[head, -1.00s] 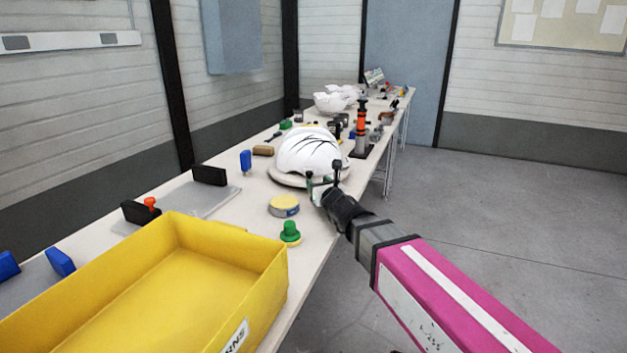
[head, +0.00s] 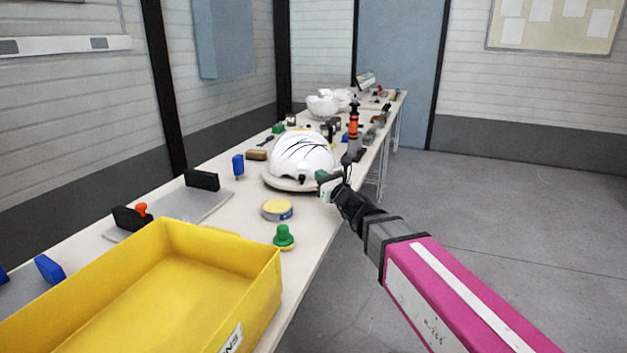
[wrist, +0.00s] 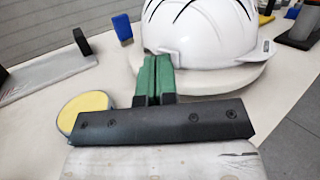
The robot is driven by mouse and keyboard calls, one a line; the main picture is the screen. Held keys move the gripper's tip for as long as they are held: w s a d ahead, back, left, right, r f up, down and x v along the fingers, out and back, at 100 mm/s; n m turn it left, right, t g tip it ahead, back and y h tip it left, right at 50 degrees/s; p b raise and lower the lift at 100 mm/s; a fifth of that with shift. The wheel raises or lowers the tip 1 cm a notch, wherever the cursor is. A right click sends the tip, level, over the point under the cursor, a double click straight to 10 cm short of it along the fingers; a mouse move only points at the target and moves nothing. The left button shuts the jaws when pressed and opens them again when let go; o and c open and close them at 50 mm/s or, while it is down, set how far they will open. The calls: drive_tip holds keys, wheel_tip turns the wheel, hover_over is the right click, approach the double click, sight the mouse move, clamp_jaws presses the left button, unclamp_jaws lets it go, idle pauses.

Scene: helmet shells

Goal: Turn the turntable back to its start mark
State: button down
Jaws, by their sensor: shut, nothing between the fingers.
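The turntable (head: 290,185) is a pale round disc on the bench, with a white helmet shell (head: 300,155) with black line marks on top of it. In the wrist view the disc (wrist: 225,84) shows beneath the shell (wrist: 205,35). My gripper (head: 323,178) is at the right, near side of the disc. In the wrist view its green fingers (wrist: 157,75) are together and empty, their tips overlapping the shell's lower edge and the disc's rim in the picture. I cannot tell whether they touch. I see no start mark.
A yellow-topped round tin (head: 277,210) and a green-knobbed piece (head: 284,238) stand in front of the turntable. A large yellow bin (head: 160,285) fills the near bench. An orange and black tool (head: 353,130) stands behind. The floor at right is clear.

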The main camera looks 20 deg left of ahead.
drive_tip(key=w+d+n+g, duration=0.2)
drive_tip(key=w+n+g, duration=0.1)
drive_tip(key=g, duration=0.2)
drive_tip(key=w+d+n+g+h, duration=0.1)
drive_tip(key=w+d+n+g, duration=0.2)
drive_tip(key=g, duration=0.2)
drive_tip(key=w+d+n+g, duration=0.2)
drive_tip(key=w+n+g, duration=0.1)
drive_tip(key=g, duration=0.2)
drive_tip(key=shift+w+d+f+h, duration=0.25)
drive_tip(key=shift+w+f+h, duration=0.05)
drive_tip(key=shift+h, duration=0.1)
approach(296, 185)
drive_tip(key=a, duration=0.1)
drive_tip(key=a+r, duration=0.1)
drive_tip(key=a, duration=0.1)
drive_tip(key=a+r, duration=0.1)
drive_tip(key=shift+s+a+r, duration=0.1)
drive_tip(key=shift+s+a, duration=0.05)
drive_tip(key=shift+a, duration=0.05)
